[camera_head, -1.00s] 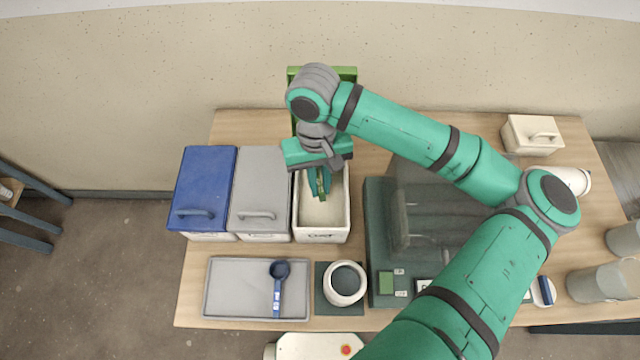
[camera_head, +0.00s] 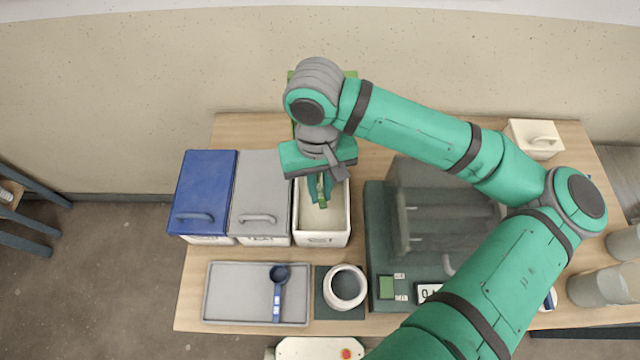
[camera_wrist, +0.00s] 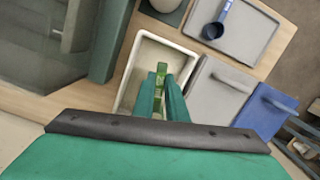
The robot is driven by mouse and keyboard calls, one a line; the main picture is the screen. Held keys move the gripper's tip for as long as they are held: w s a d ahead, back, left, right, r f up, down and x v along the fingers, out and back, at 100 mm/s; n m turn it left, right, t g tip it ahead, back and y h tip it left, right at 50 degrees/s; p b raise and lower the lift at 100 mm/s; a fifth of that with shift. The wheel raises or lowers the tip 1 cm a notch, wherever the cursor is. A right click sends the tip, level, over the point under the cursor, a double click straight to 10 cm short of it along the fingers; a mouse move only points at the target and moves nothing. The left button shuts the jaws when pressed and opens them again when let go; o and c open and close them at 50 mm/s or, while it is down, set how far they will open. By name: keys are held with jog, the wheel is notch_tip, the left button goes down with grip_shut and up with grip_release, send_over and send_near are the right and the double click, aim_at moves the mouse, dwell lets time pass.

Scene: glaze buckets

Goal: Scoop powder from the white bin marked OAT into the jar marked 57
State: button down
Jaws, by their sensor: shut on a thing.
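The open white bin (camera_head: 322,238) holds pale powder and has a label on its front, too small to read clearly now. It also shows in the wrist view (camera_wrist: 184,48). My gripper (camera_head: 321,190) points down into the bin, its fingers shut on a green scoop (camera_wrist: 162,73). Only a small green part of the scoop shows between the fingers; its bowl is hidden, so I cannot tell whether it holds powder.
A blue-lidded bin (camera_head: 204,185) and a grey-lidded bin (camera_head: 260,185) stand left of the open bin. A blue scoop (camera_head: 278,290) lies on a grey tray (camera_head: 235,295). A dark enclosure (camera_head: 380,235) stands close on the right. A green lid (camera_head: 350,74) stands behind the open bin.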

jog(key=shift+s+d+r+t, duration=0.1)
jog(key=shift+s+r+t, duration=0.25)
jog(key=shift+s+r, duration=0.35)
jog(key=shift+s+r+t, duration=0.35)
jog(key=shift+s+r, duration=0.15)
jog(key=shift+s, duration=0.35)
